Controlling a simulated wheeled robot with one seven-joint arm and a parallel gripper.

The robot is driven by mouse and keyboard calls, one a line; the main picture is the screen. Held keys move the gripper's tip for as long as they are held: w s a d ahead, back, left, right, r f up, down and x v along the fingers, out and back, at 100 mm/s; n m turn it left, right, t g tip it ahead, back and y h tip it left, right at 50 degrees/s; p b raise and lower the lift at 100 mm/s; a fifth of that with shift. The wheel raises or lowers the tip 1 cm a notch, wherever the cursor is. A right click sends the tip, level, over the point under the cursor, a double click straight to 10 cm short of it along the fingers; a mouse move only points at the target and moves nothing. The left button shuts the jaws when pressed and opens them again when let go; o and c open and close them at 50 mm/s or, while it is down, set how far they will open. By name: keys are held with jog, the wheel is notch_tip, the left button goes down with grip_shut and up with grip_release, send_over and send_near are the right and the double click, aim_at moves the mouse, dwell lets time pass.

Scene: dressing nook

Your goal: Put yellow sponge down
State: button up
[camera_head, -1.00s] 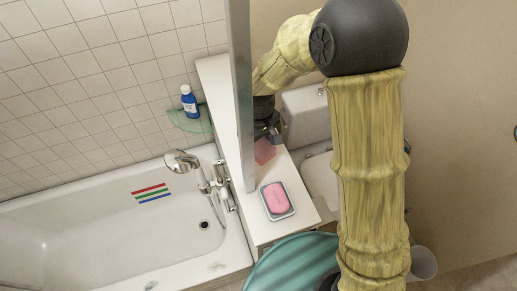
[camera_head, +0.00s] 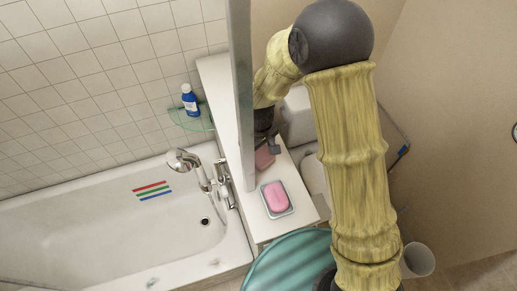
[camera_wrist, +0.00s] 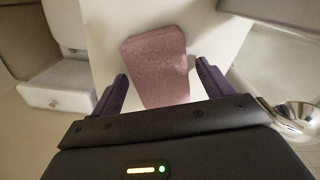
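No yellow sponge shows in either view. A pinkish, sponge-like block (camera_wrist: 155,62) lies on a white surface in the wrist view, between the two purple fingers of my gripper (camera_wrist: 161,70). The fingers are spread, with a gap seen beside the block on the right; on the left the tip is close to its edge. In the head view the same block (camera_head: 264,159) lies on the white ledge (camera_head: 222,95), partly hidden by my gripper (camera_head: 268,143) just above it.
A pink soap bar on a dish (camera_head: 276,197) sits near the ledge's front end. A grey upright panel edge (camera_head: 241,100) stands left of my gripper. A bathtub (camera_head: 110,225) with shower fittings is left. A blue bottle (camera_head: 189,100) stands on a glass corner shelf. The toilet (camera_head: 299,115) is right.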

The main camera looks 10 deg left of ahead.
aim_at(259, 152)
notch_tip(259, 152, up, 12)
jog(key=b, duration=0.3)
jog(key=shift+r, duration=0.15)
dwell(0.4)
dwell(0.5)
jog(key=s+d+m+t, duration=0.1)
jog(key=s+d+m, duration=0.1)
jog(key=d, duration=0.6)
jog(key=s+d+f+m, duration=0.1)
jog(key=s+d+m, duration=0.1)
jog(key=d+m, duration=0.3)
jog(key=s+d+f+m+t, duration=0.1)
jog(key=s+d+m, duration=0.2)
jog(key=d, duration=0.9)
jog(key=shift+d+m+t, duration=0.3)
jog(key=shift+m, duration=0.1)
jog(key=shift+f, duration=0.1)
